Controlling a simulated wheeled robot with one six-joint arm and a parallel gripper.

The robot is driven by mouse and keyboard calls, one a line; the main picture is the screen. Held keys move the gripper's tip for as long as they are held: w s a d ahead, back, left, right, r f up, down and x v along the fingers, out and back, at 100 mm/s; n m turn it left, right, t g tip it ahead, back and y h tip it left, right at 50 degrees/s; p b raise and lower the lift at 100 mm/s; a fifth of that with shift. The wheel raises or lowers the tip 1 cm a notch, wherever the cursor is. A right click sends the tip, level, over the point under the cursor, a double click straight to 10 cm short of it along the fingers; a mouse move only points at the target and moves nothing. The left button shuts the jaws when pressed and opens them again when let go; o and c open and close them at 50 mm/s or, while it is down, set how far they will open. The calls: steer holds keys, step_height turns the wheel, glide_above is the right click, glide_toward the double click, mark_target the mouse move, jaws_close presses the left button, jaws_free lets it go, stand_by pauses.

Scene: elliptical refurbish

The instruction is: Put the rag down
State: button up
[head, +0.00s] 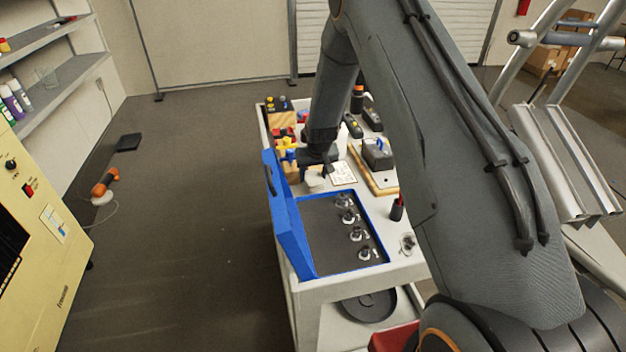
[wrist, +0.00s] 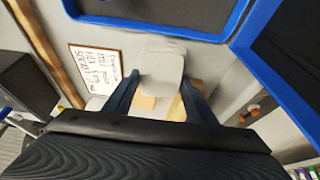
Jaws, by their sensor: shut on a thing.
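A pale grey-white rag (wrist: 163,72) sits between the two fingers of my gripper (wrist: 160,95) in the wrist view. The fingers are shut on it, and its far end sticks out beyond them. In the head view my gripper (head: 318,168) is over the white cart top, just behind the open blue case, and the rag (head: 315,180) shows small and pale below it. I cannot tell whether the rag touches the cart top.
The open blue case (head: 290,225) with several metal parts in dark foam fills the cart's near end. A written card (head: 342,173) lies beside the gripper. Yellow and red bins (head: 283,143) stand behind. A dark screwdriver holder (head: 397,211) stands right of the case.

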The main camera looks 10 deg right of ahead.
mark_target(314, 178)
steer(key=shift+f+p, duration=0.4)
steer(key=shift+f, duration=1.05)
steer(key=shift+f, duration=0.2)
steer(key=o, duration=1)
steer(key=shift+c, duration=0.2)
steer(key=shift+r, duration=0.2)
